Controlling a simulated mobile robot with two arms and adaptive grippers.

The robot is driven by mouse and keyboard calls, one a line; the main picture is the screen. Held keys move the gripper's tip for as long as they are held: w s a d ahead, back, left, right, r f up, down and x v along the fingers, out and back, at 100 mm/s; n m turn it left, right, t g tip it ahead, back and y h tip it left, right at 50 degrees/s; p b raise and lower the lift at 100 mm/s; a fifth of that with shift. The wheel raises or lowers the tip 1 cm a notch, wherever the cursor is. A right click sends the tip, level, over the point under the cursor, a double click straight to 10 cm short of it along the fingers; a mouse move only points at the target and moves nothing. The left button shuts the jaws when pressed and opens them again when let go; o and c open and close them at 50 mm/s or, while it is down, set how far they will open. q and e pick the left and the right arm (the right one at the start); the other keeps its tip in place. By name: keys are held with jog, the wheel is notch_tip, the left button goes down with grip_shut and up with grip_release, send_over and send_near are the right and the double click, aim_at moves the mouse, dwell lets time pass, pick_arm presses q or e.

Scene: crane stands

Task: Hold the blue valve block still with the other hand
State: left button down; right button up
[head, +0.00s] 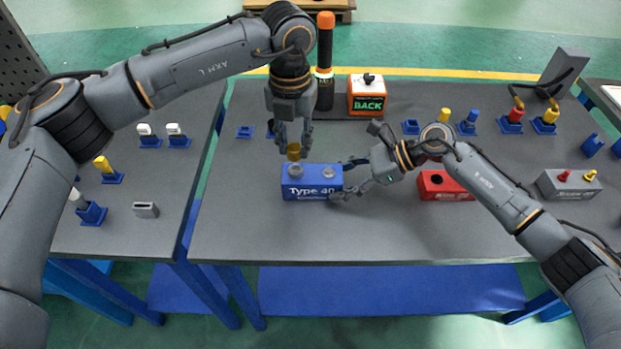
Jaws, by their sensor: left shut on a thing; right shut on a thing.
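The blue valve block (311,190), marked "Type 40", sits on the dark table top near its front middle. Its top has two round grey ports. My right gripper (346,180) is shut on the block's right end, one finger behind and one in front. My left gripper (293,142) points straight down above the block's left port. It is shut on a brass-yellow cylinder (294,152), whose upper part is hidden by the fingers. The cylinder's lower end is over the left port; I cannot tell whether it touches.
A red block (445,187) with a hole stands right of my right gripper. A grey block (568,186) is farther right. An orange "BACK" box (367,95) and an orange-topped post (325,60) stand behind. The table front is clear.

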pick_arm(q)
jog(key=shift+r, duration=0.35)
pick_arm(e)
jog(key=o, duration=1.5)
jog(key=v, duration=1.2)
pick_arm(q)
jog(key=shift+f, duration=0.1)
pick_arm(e)
jog(key=shift+s, duration=0.1)
